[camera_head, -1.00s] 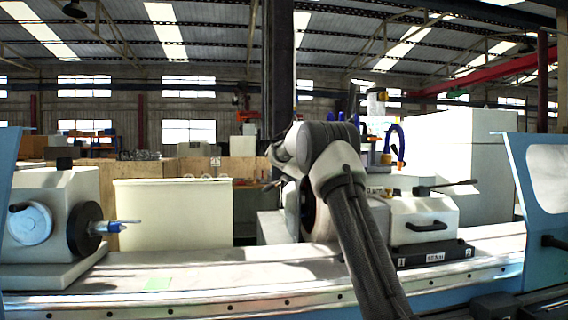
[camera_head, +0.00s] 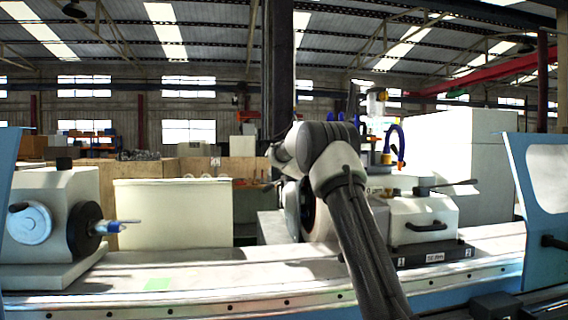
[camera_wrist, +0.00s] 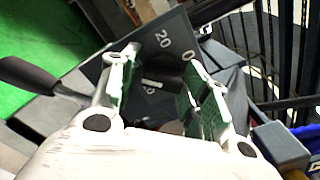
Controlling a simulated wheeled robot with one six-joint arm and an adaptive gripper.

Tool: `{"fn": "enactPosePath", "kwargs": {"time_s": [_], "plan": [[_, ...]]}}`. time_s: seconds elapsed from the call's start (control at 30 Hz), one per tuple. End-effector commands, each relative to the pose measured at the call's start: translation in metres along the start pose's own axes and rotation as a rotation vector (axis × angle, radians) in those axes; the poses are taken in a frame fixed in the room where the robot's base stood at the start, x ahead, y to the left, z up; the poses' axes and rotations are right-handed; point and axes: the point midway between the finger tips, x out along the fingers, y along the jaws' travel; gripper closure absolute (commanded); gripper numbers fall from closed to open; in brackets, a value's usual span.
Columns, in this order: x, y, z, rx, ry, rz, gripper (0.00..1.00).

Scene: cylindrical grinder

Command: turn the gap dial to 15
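The gap dial is a black knob (camera_wrist: 160,72) on a dark plate (camera_wrist: 122,40) in the wrist view. The plate carries white numerals: 20 above the knob, 0 at its upper right, and a partly hidden number below it. A short pale mark shows near the knob's lower left side; I cannot tell exactly which value it points to. My gripper (camera_wrist: 161,60) is open, with one green-padded finger on each side of the knob. Gaps seem to show between pads and knob; contact is not clear. In the head view my arm hides the gripper and dial.
A black lever handle (camera_wrist: 30,75) lies left of my gripper in the wrist view, with a grey block (camera_wrist: 280,143) at lower right. In the head view, the grinder bed (camera_head: 215,275) runs across, with the workhead (camera_head: 55,225) left and a white housing (camera_head: 425,215) right.

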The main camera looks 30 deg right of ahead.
Motion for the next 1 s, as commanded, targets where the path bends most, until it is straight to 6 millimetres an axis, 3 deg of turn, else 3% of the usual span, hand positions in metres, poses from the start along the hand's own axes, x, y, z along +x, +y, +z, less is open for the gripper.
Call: {"fn": "enactPosePath", "kwargs": {"time_s": [0.33,0.47,0.8,1.0], "plan": [[-0.001,-0.001,0.002,-0.001,-0.002,-0.002,0.43],[-0.010,-0.002,0.002,-0.001,-0.002,-0.003,0.43],[-0.080,-0.002,0.002,-0.001,-0.003,-0.003,0.43],[-0.111,-0.001,0.001,0.000,-0.002,-0.001,0.43]]}}
